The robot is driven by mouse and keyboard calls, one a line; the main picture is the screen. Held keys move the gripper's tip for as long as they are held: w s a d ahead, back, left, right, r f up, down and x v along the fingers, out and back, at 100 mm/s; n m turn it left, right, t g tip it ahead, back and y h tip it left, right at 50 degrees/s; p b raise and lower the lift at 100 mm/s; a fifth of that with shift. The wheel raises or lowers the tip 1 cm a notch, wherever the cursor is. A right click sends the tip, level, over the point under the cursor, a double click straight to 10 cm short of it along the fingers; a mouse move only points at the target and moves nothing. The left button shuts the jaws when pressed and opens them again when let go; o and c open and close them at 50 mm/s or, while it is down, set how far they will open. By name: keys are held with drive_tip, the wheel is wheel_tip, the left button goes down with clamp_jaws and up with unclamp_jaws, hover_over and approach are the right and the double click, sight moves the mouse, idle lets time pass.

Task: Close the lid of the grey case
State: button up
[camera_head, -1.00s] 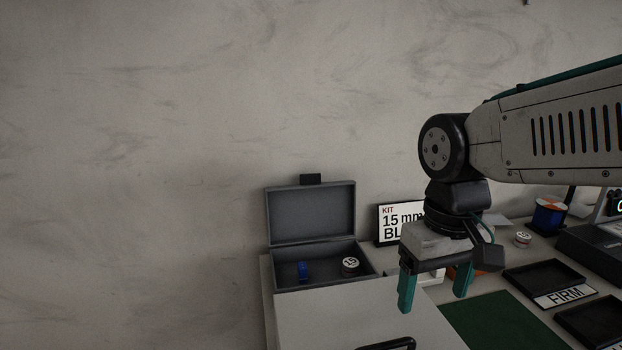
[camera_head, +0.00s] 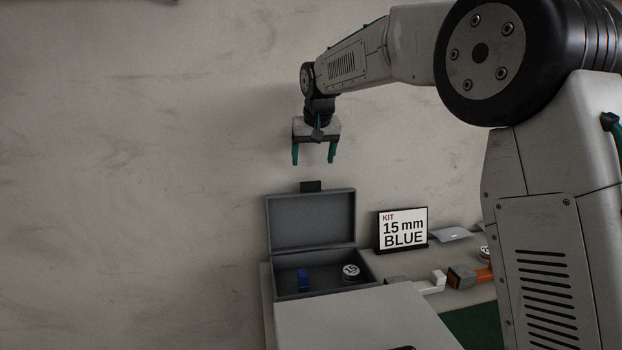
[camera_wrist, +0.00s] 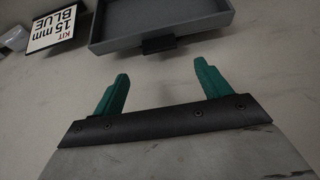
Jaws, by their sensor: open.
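The grey case (camera_head: 364,272) stands at the back left of the table with its lid (camera_head: 310,220) up. A small dark tab (camera_head: 311,186) sticks up from the lid's top edge. Inside the case are a blue piece (camera_head: 303,279) and a round white-topped piece (camera_head: 351,271). My gripper (camera_head: 314,158) is open and empty, pointing down, in the air above the lid and clear of it. In the wrist view my gripper (camera_wrist: 162,90) shows both teal fingers apart, with the lid (camera_wrist: 160,22) and its tab (camera_wrist: 158,44) beyond them.
A sign reading "KIT 15 mm BLUE" (camera_head: 403,229) stands right of the case; it also shows in the wrist view (camera_wrist: 52,28). White and orange items (camera_head: 462,276) lie farther right. The wall is behind the case. A pale flat surface (camera_head: 350,322) lies in front.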

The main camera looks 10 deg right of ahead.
sight(311, 191)
drive_tip(key=x, duration=0.7)
drive_tip(key=shift+f, duration=0.4)
